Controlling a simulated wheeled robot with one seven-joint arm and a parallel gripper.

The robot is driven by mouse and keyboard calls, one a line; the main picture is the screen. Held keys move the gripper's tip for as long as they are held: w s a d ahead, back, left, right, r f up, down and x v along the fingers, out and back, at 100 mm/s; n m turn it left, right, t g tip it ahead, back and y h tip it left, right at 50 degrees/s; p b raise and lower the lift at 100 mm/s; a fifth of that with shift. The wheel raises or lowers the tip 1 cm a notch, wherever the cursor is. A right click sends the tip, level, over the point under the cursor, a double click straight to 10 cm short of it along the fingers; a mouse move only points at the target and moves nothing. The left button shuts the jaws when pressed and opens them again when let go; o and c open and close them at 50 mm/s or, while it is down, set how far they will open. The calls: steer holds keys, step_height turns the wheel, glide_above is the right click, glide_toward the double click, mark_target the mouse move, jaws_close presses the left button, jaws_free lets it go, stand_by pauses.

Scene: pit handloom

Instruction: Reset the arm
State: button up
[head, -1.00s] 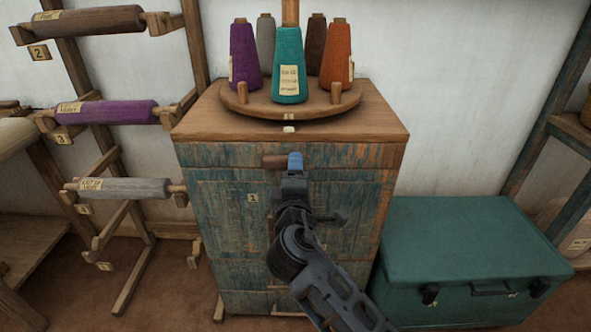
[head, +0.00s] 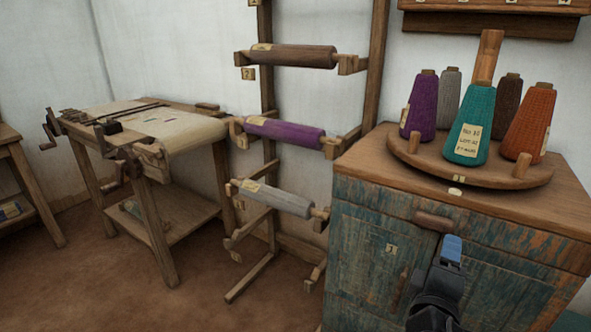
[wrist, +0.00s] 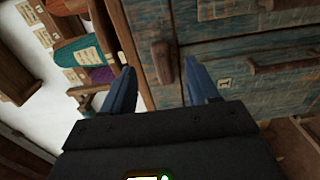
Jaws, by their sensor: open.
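My gripper (head: 451,250) is in front of the painted wooden cabinet (head: 362,232), just below and to the right of its top drawer's brown handle (head: 433,219) in the head view. In the wrist view my gripper (wrist: 163,92) is open, with two blue fingers apart. The handle (wrist: 162,62) shows upright between the fingertips in that picture, with nothing visibly gripped. I cannot tell the exact gap between fingers and handle. The top drawer looks shut. Most of my arm is outside the head view.
A round stand (head: 470,180) with several yarn cones tops the cabinet. A rack with brown, purple (head: 284,133) and grey rolls stands left of it. A wooden work table (head: 190,215) with clamps is farther left. Bare floor (head: 120,290) lies in front.

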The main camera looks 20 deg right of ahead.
steer(key=s+a+f+t+y+p, duration=0.1)
steer(key=s+a+f+y+p, duration=0.15)
steer(key=s+a+y, duration=0.35)
steer(key=s+a+f+t+y+p, duration=0.2)
steer(key=s+a+f+y, duration=0.25)
steer(key=s, duration=0.35)
steer(key=s+a+r+m+y+p, duration=0.2)
steer(key=s+a+r+m, duration=0.1)
steer(key=s+r, duration=0.3)
steer(key=s+a+r+m+y+p, duration=0.1)
steer(key=s+a+r+m+p, duration=0.1)
steer(key=s+a+r+m, duration=0.2)
steer(key=s+r, duration=0.3)
steer(key=s, duration=0.4)
steer(key=shift+s+r+t+y, duration=0.15)
steer(key=shift+r+t+y, duration=0.15)
steer(key=shift+t+y, duration=0.1)
steer(key=shift+c, duration=0.2)
